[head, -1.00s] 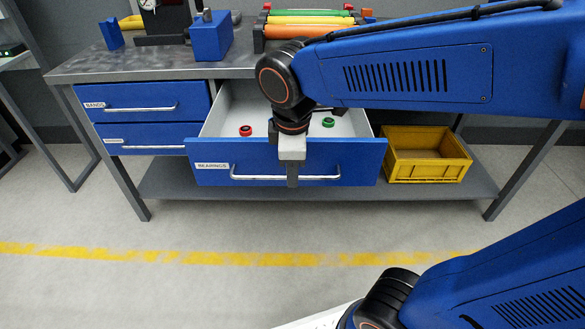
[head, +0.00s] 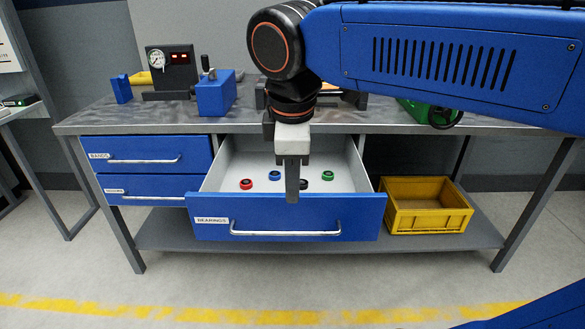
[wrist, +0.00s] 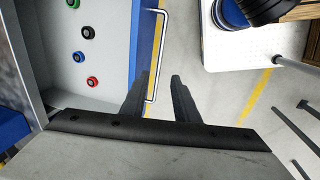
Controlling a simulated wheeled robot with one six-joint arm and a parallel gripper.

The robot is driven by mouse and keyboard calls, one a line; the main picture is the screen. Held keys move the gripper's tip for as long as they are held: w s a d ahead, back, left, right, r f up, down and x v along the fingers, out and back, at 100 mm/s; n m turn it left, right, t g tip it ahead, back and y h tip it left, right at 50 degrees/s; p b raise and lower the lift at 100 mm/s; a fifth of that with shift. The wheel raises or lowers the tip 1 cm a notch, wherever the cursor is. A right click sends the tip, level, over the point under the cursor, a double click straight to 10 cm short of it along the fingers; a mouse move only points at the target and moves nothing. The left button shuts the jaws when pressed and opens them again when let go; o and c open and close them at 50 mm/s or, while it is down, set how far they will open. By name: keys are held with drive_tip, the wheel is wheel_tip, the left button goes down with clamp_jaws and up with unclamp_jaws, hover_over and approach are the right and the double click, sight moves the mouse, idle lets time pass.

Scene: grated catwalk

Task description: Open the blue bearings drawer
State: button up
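The blue bearings drawer (head: 207,230) is pulled well out from the bench, and its light interior shows in the head view. Its white label reads BEARINGS, and a silver bar handle (head: 285,232) runs along its front. Several small bearings lie inside, including a red one (head: 246,184) and a green one (head: 327,176). My gripper (head: 292,190) is above the drawer front in the head view. In the wrist view its two fingers (wrist: 163,100) are apart with nothing between them, and the handle (wrist: 157,55) is beyond them, near the left finger, clear of the grip.
Two closed blue drawers (head: 145,154) are at the left. A yellow crate (head: 427,224) stands on the lower shelf at the right. A gauge box (head: 171,71) and a blue block (head: 215,97) stand on the bench top (head: 90,121). The floor in front is clear.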

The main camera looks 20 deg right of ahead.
drive_tip(key=shift+s+r, duration=0.15)
drive_tip(key=shift+r, duration=0.55)
drive_tip(key=shift+s+r, duration=0.1)
drive_tip(key=shift+r, duration=0.6)
drive_tip(key=s+d+f+m+t, duration=0.1)
drive_tip(key=s+d+f+m, duration=0.1)
drive_tip(key=d+f+m, duration=0.5)
drive_tip(key=s+d+f+m+t, duration=0.1)
drive_tip(key=s+d+f+m, duration=0.2)
drive_tip(key=d+f+m, duration=0.4)
wheel_tip(320, 180, down, 4)
drive_tip(key=shift+s+f+t+y, duration=0.25)
drive_tip(key=shift+s+t+y, duration=0.05)
drive_tip(key=shift+t, duration=0.1)
idle(4.6)
